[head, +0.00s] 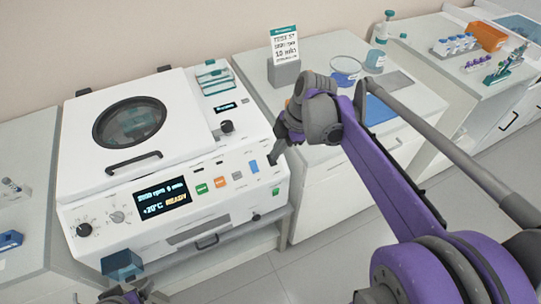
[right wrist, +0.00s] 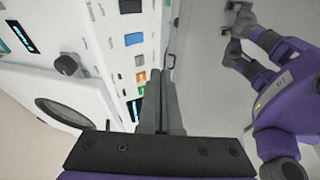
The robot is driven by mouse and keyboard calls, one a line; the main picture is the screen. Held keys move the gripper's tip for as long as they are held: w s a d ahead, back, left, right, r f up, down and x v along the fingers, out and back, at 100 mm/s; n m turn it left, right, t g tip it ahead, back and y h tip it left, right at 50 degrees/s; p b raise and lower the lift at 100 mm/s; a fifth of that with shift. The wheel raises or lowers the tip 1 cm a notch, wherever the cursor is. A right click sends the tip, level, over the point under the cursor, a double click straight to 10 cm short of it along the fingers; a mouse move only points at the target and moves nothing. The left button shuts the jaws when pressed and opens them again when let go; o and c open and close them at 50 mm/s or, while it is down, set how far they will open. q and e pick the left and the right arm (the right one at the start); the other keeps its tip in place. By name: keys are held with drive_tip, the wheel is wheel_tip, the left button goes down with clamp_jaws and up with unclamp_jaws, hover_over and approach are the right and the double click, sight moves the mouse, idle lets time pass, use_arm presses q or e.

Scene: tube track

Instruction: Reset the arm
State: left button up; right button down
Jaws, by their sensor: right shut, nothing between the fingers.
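My right arm is purple and grey and comes in from the right of the head view. Its gripper (head: 273,158) is shut and empty, beside the right front of the white centrifuge (head: 185,85). Its closed fingers (right wrist: 161,80) also show in the right wrist view, with the control panel (right wrist: 128,35) to their left.
A farther counter holds tube racks (head: 455,44) and an orange box (head: 487,36). The floor (head: 335,262) in front is clear.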

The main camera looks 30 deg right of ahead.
drive_tip(key=shift+s+r, duration=0.1)
drive_tip(key=shift+r, duration=0.1)
idle(0.5)
drive_tip(key=s+a+f+m+t+h, duration=0.1)
drive_tip(key=s+a+f+m, duration=0.3)
drive_tip(key=m, duration=0.4)
drive_tip(key=s+a+f+m+t+h, duration=0.2)
drive_tip(key=s+a+f+m, duration=0.1)
drive_tip(key=s+a+m, duration=0.3)
drive_tip(key=s+m, duration=0.2)
drive_tip(key=shift+s+f+m, duration=0.3)
drive_tip(key=shift+s+f, duration=0.05)
drive_tip(key=shift+f, duration=0.05)
